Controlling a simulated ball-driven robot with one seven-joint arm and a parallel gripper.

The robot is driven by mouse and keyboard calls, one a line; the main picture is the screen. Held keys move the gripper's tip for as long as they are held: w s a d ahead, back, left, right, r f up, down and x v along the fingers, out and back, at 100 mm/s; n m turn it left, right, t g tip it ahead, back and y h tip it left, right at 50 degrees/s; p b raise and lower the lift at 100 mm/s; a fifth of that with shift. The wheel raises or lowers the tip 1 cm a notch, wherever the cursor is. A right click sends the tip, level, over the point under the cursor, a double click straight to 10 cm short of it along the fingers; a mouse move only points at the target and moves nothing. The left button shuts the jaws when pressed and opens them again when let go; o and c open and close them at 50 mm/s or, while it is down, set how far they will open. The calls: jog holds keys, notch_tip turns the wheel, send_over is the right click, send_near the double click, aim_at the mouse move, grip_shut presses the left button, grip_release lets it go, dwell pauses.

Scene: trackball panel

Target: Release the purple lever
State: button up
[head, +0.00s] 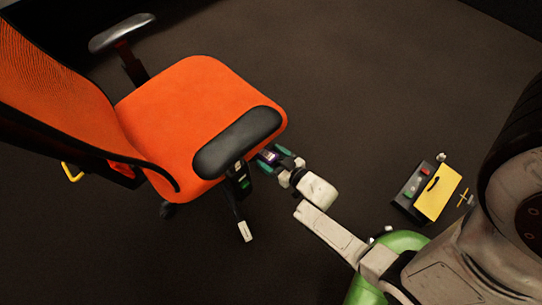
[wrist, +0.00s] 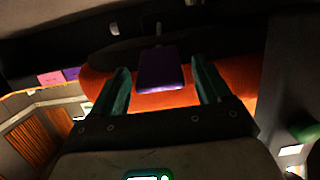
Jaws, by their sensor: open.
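The purple lever (wrist: 161,70) is a flat paddle on a thin stem in the wrist view, in front of the orange seat. My gripper (wrist: 160,66) is open, with one green finger on each side of the lever and a visible gap to both. In the head view my gripper (head: 273,155) is beside the front end of the black armrest, at the side of the orange office chair (head: 195,105). A small purple patch shows between the fingers there. I cannot tell whether the lever touches the palm.
The near armrest (head: 238,142) lies close to my gripper. A yellow handle (head: 72,172) is under the backrest. A white tag (head: 245,231) is below the armrest. A box with a yellow panel (head: 437,197) is on the floor at right. The dark floor beyond the chair is clear.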

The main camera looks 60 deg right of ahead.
aim_at(273, 161)
jog(key=p+v, duration=0.1)
jog(key=v, duration=0.9)
jog(key=shift+p, duration=0.4)
jog(key=shift+s, duration=0.1)
jog(key=w+g, duration=0.2)
jog(key=w+r+g, duration=0.1)
jog(key=w, duration=0.1)
jog(key=shift+d+g, duration=0.3)
jog(key=shift+w+a+r+g+y, duration=0.15)
jog(key=shift+w+r+g+y, duration=0.15)
jog(key=shift+g, duration=0.2)
jog(key=s+a+r+n+g+y, duration=0.3)
jog(key=s+a+r+g, duration=0.4)
jog(key=a+r+g, duration=0.3)
notch_tip(273, 161, up, 18)
jog(key=t+p, duration=0.1)
jog(key=p, duration=1.6)
jog(key=shift+s+d+r+p, duration=0.25)
jog(key=shift+s+d+p, duration=0.05)
jog(key=shift+s+d, duration=0.05)
jog(key=shift+o, duration=0.4)
jog(key=shift+r, duration=0.15)
jog(key=o, duration=0.4)
jog(key=shift+c, duration=0.2)
